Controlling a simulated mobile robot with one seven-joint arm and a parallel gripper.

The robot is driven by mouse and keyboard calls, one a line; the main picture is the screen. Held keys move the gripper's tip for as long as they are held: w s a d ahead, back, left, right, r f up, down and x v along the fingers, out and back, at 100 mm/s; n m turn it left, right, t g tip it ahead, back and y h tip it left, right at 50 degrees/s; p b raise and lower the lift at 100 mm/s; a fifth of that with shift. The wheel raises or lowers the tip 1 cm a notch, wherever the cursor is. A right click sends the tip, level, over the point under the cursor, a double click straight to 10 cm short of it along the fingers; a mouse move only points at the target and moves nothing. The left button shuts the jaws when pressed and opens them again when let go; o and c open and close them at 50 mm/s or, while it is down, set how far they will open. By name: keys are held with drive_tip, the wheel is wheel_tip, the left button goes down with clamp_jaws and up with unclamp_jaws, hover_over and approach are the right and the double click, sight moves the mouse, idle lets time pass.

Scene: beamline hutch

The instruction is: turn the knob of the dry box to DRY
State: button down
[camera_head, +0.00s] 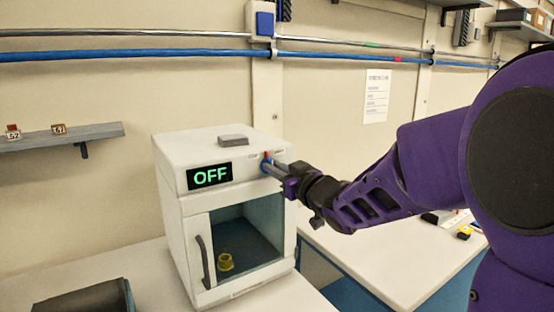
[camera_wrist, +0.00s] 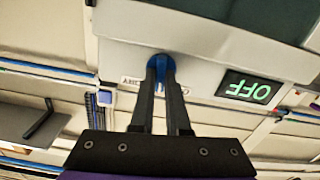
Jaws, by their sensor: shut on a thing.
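The dry box (camera_head: 168,207) is a white cabinet on the bench, with a dark display (camera_head: 209,176) reading OFF in green. The display also shows upside down in the wrist view (camera_wrist: 249,88). The blue knob (camera_head: 265,164) is on the upper front, right of the display, with a red mark above it. In the wrist view the knob (camera_wrist: 160,62) sits between my fingertips. My gripper (camera_head: 268,168) reaches in from the right and is shut on the knob. The fingers hide part of the knob and most of its labels; its pointer direction cannot be told.
A grey block (camera_head: 233,140) lies on top. A dark tray (camera_head: 88,300) is at front left, a wall shelf (camera_head: 60,139) at left. Small items lie on the right bench (camera_head: 370,262).

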drive_tip(key=m+p, duration=0.1)
drive_tip(key=m, duration=0.4)
drive_tip(key=m+p, duration=0.1)
drive_tip(key=m, duration=0.4)
drive_tip(key=shift+w+d+p, duration=0.1)
drive_tip(key=shift+d+p, duration=0.1)
drive_tip(key=shift+p, duration=0.1)
drive_tip(key=shift+m, duration=0.3)
drive_tip(key=c, duration=0.9)
unclamp_jaws()
drive_tip(key=shift+f, duration=0.1)
